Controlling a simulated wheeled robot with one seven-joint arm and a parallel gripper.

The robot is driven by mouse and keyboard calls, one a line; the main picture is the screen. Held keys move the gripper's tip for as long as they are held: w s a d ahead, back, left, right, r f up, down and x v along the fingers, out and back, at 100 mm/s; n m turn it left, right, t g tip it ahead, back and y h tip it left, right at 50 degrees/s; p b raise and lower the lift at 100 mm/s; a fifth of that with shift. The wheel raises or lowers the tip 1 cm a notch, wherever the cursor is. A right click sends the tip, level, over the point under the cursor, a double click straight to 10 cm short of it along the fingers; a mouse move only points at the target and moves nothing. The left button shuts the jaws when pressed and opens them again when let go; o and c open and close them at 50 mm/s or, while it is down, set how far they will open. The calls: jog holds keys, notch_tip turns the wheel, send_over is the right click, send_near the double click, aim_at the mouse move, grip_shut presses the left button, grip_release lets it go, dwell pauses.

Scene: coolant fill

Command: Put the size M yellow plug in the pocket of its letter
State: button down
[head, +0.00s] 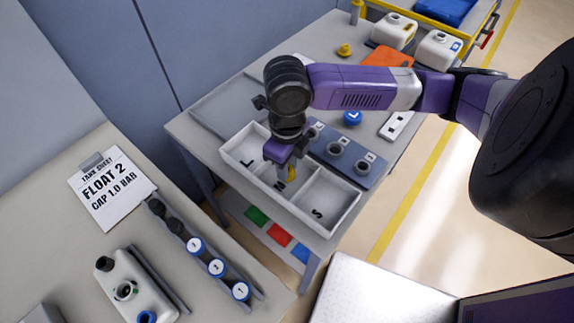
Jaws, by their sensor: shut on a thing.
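My gripper (285,165) points down over the middle pocket of the white three-pocket tray (342,216). It is shut on a yellow plug (291,172), which is partly hidden by the fingers. The tray's left pocket shows an L and its right pocket shows an S. I cannot tell whether the plug touches the pocket floor.
Behind the tray is a blue-grey block (349,166) with several round sockets. A blue cap (352,118), a white strip (396,125), an orange mat (389,57) and another yellow plug (344,49) lie farther back.

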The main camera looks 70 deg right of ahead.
jog(key=shift+f, duration=0.3)
jog(key=shift+f, duration=0.15)
jog(key=c, duration=1.1)
grip_release()
